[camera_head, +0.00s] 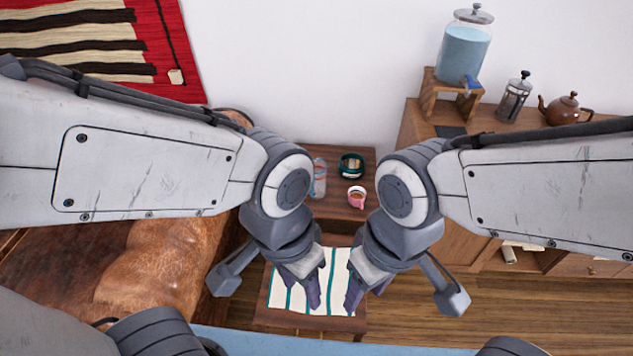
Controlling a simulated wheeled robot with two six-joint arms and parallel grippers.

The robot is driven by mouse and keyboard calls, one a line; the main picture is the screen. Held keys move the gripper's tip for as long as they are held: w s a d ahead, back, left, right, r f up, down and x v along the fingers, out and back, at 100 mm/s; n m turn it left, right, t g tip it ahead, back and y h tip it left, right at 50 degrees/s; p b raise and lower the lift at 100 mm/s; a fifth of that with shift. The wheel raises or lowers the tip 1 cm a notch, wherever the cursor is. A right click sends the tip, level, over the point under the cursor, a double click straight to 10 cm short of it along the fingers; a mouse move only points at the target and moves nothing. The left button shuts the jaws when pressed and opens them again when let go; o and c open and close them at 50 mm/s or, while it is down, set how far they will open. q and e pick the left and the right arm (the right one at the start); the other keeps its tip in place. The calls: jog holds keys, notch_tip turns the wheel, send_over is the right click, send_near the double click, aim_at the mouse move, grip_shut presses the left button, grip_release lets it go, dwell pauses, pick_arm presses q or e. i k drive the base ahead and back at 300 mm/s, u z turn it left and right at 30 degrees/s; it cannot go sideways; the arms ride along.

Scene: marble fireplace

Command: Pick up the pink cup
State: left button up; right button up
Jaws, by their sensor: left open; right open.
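The pink cup (356,198) stands upright on a small dark wooden table (338,155), near its right front part. It shows between my two forearms. My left gripper (312,296) and my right gripper (353,294) hang side by side, pointing down over a striped cloth (285,292). Both are open and empty. In the picture they are below the cup, apart from it and not touching it. Parts of the table are hidden behind my arms.
A dark green cup (351,165) stands behind the pink cup, and a clear bottle (319,178) stands to its left. A wooden cabinet (465,218) at right bears a glass dispenser (463,50), a French press (514,97) and a teapot (563,109). A brown leather seat (150,272) is at left.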

aim_at(356, 195)
jog(key=k, duration=0.55)
jog(key=u, duration=0.35)
jog(key=i, duration=1)
jog(key=u, duration=0.6)
